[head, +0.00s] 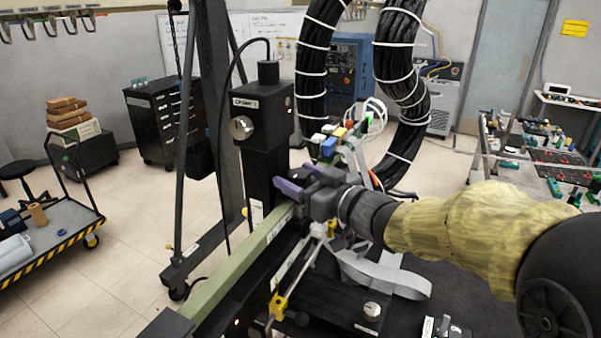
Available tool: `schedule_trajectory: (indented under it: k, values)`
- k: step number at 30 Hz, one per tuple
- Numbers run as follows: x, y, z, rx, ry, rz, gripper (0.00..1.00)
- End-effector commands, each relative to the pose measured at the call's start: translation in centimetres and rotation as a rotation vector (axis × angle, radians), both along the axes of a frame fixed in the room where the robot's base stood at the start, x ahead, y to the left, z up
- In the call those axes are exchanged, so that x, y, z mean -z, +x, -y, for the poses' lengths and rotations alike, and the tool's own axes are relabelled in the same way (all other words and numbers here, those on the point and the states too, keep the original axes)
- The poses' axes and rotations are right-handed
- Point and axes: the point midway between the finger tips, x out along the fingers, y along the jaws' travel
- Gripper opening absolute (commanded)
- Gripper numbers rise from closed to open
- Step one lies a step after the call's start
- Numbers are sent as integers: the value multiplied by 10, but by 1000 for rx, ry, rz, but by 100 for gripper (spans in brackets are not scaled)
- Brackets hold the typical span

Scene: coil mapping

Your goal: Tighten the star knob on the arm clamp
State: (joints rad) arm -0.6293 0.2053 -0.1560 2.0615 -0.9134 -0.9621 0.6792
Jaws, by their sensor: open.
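My gripper (296,178) is at the centre, reaching in from the right, its two purple-tipped fingers spread apart. It is beside the dark column, just above the pale green beam (240,262). I see nothing held between the fingers. I cannot make out a star knob with certainty; the space past the fingers is partly hidden by my gripper. A yellow clamp-like fitting (278,306) is on the beam's near side below my gripper, with a small dark knob (299,318) close by. A round silver knob (241,127) is on the black box (264,112) atop the column.
Thick black cable bundles (402,60) hang behind my gripper. Coloured connectors (330,143) are close behind it. A grey strap (385,275) and a dark unit with a silver dial (372,310) are below. A cart (50,240) stands left on open floor.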

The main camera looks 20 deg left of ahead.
Motion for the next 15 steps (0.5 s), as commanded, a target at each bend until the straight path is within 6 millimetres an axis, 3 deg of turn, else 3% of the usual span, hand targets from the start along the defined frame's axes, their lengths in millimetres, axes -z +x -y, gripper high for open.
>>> schedule_trajectory:
  k: [6, 13, 15]
  values:
    - [0, 0, 0, 0, 1, 0, 60]
    - [0, 0, 0, 0, 1, 0, 17]
    - [0, 0, 0, 0, 1, 0, 15]
